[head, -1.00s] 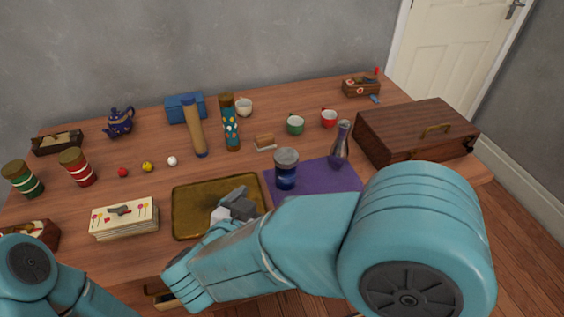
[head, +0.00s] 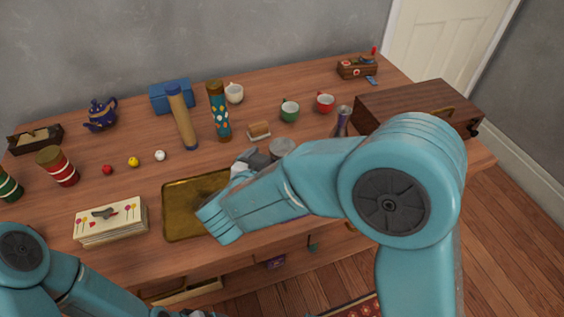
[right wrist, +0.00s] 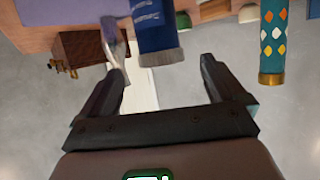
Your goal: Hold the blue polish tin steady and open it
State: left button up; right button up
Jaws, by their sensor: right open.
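The blue polish tin (right wrist: 157,30) stands upright on the table, though it looks upside down in the right wrist view. In the head view only its grey lid (head: 281,148) shows clearly; my right forearm hides its body. My right gripper (head: 257,160) is beside the tin, on its left in the head view. In the right wrist view the open fingers (right wrist: 160,62) point toward the tin, with its lid end near the gap between the tips. Nothing is held there. Of my left arm, a grey bit at the bottom edge may be the gripper; its jaws cannot be made out.
A patterned cylinder (head: 219,115) and a tan cylinder (head: 181,120) stand behind left. A brass tray (head: 180,215) lies in front left. A wooden case (head: 400,100) blocks the right. A small brush (head: 258,130) lies behind.

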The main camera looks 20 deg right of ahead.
aim_at(278, 155)
jog(key=b+x, duration=0.1)
jog(key=x, duration=0.5)
jog(key=shift+w+d+f, duration=0.15)
jog(key=shift+w+f, duration=0.15)
jog(key=shift+s+r, duration=0.1)
jog(key=shift+s, duration=0.05)
jog(key=c, duration=1.3)
